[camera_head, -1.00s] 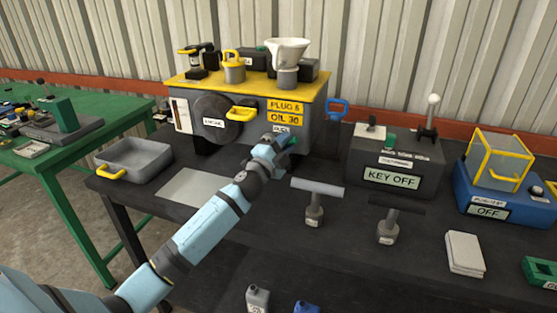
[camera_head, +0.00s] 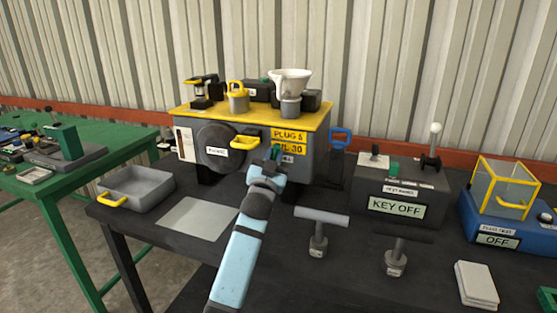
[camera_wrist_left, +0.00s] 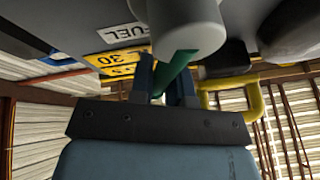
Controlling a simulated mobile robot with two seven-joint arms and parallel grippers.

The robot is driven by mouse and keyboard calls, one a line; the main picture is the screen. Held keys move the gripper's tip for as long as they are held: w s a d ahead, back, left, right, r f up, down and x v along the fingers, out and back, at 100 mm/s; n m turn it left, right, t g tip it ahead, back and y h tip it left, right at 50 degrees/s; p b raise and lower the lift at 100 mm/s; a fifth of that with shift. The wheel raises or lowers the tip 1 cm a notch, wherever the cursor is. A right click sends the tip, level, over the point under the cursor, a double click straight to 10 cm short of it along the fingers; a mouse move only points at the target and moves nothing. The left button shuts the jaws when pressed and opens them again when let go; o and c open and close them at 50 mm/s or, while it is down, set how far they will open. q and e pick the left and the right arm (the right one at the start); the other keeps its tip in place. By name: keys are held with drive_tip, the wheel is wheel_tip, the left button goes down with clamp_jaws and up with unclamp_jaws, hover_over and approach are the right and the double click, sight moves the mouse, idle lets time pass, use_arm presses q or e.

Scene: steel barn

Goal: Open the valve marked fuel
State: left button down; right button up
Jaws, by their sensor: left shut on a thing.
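The grey engine unit with a yellow top (camera_head: 318,140) stands on the dark table. A green valve lever (camera_head: 276,152) shows at its front, below the "PLUG 5" and "OIL 30" labels. My left gripper (camera_head: 272,162) is at this lever. In the left wrist view my left gripper's fingers (camera_wrist_left: 164,82) are shut on the green lever (camera_wrist_left: 180,70), which comes out under a grey round valve body (camera_wrist_left: 184,24). The label "FUEL" (camera_wrist_left: 124,34) shows upside down beside it. In the head view that label is hidden. My right gripper is not in view.
A yellow handle (camera_head: 245,142) is on the engine front, left of my gripper. A grey tray (camera_head: 137,187), a flat plate (camera_head: 198,219), two T-handled tools (camera_head: 321,218) and a "KEY OFF" box (camera_head: 400,188) are on the table. A blue handle (camera_head: 341,137) is to the right.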

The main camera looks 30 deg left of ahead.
use_arm(q)
drive_tip(key=shift+s+a+n+g+y, duration=0.15)
drive_tip(key=shift+a+n+y, duration=0.15)
drive_tip(key=shift+n, duration=0.35)
drive_tip(key=shift+w+a+n+g+y, duration=0.15)
drive_tip(key=shift+n+y, duration=0.25)
drive_tip(key=shift+n, duration=0.25)
drive_tip(key=shift+s, duration=0.1)
drive_tip(key=c, duration=1.1)
unclamp_jaws()
